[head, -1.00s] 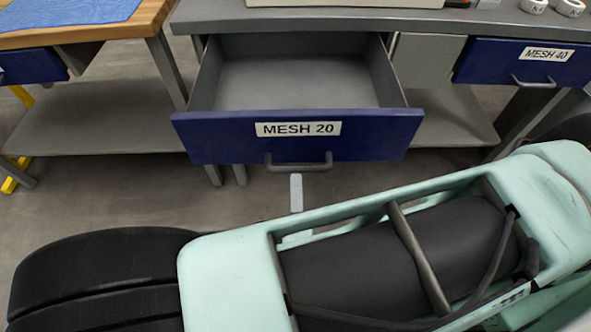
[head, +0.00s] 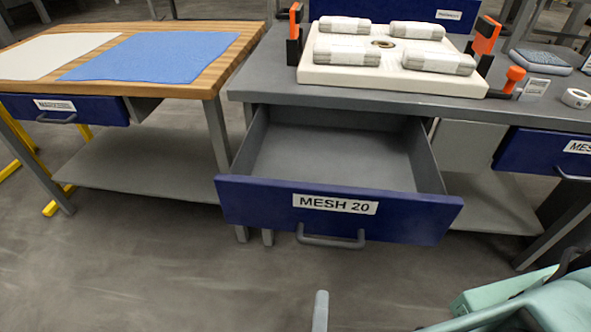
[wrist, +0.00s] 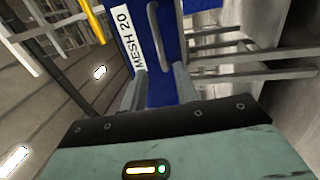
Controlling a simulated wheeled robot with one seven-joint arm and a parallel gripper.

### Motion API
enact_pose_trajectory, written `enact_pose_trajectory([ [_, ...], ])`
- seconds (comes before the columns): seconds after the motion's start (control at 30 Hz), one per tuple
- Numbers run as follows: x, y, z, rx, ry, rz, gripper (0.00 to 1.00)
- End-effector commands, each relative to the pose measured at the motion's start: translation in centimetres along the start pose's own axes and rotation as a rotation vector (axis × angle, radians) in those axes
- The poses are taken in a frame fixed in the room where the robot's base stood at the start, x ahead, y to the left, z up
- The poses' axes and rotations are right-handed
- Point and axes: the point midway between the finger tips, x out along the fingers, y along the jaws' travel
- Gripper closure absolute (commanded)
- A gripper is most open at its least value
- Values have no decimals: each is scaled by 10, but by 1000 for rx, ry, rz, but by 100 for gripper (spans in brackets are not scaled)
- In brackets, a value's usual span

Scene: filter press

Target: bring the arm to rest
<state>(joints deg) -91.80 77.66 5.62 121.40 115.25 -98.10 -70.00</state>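My gripper (wrist: 160,82) shows in the wrist view with its two grey fingers apart and nothing between them. The blue MESH 20 drawer front lies beyond the fingers, and its handle (wrist: 160,25) is apart from them. In the head view part of my arm (head: 545,305) is at the bottom right corner. A grey piece at the bottom edge looks like a fingertip (head: 320,312); the rest of the gripper is out of that view. The MESH 20 drawer (head: 338,212) stands pulled out and its visible inside is empty.
A grey bench (head: 400,98) carries a white plate (head: 390,84) with folded cloths and orange-handled clamps. A wooden table (head: 215,75) with a blue cloth (head: 150,57) stands left. Another blue drawer (head: 540,152) is at right. Floor in front is clear at left.

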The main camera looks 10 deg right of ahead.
Motion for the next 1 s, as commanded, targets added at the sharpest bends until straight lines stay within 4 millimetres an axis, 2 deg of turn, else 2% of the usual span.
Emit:
enact_pose_trajectory([
  [0.13,1,0,-1,8,-2,-11,70],
  [0.27,13,-10,-20,120,-26,-182,70],
  [0.4,29,-25,-62,361,-72,-535,70],
  [0.53,35,-21,-106,589,-112,-878,70],
  [0.63,37,-2,-134,727,-132,-1117,70],
  [0.7,38,17,-147,799,-139,-1271,70],
  [0.77,39,37,-153,840,-144,-1393,70],
  [0.87,42,72,-151,868,-150,-1570,70],
  [1.0,48,118,-120,819,-178,-1746,70],
])
